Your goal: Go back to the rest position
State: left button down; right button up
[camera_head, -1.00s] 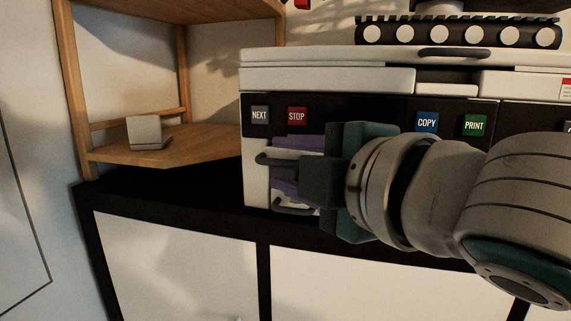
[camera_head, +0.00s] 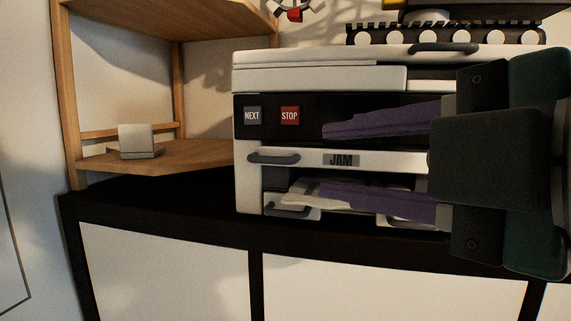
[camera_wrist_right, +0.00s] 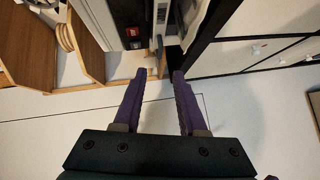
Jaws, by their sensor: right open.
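My right gripper (camera_head: 318,160) is large in the head view, coming in from the right in front of the printer. Its two purple fingers are spread apart, one above and one below the JAM panel, with nothing between them. The right wrist view also shows the open, empty fingers (camera_wrist_right: 159,74). The white and black printer (camera_head: 320,55) stands on a dark cabinet. Its NEXT button (camera_head: 252,116) and STOP button (camera_head: 290,116) are visible; the gripper hides its right side. My left gripper is in neither view.
A wooden shelf (camera_head: 180,155) stands left of the printer and holds a small pale block (camera_head: 137,140). The JAM panel (camera_head: 341,160) has a grey handle (camera_head: 273,158). White cabinet doors (camera_head: 165,270) are below.

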jog(key=s+d+f+m+g+h+p, duration=0.3)
jog(key=s+d+f+m+g+p, duration=0.1)
jog(key=s+f+m, duration=0.4)
jog(key=s+d+f+m+g+h+p, duration=0.4)
jog(key=s+d+f+m+g, duration=0.2)
jog(key=s+m, duration=0.4)
notch_tip(320, 180, down, 2)
jog(key=shift+s+d+f+m+g+p, duration=0.2)
jog(key=shift+s+d+m+g+p, duration=0.2)
jog(key=shift+d+m, duration=0.5)
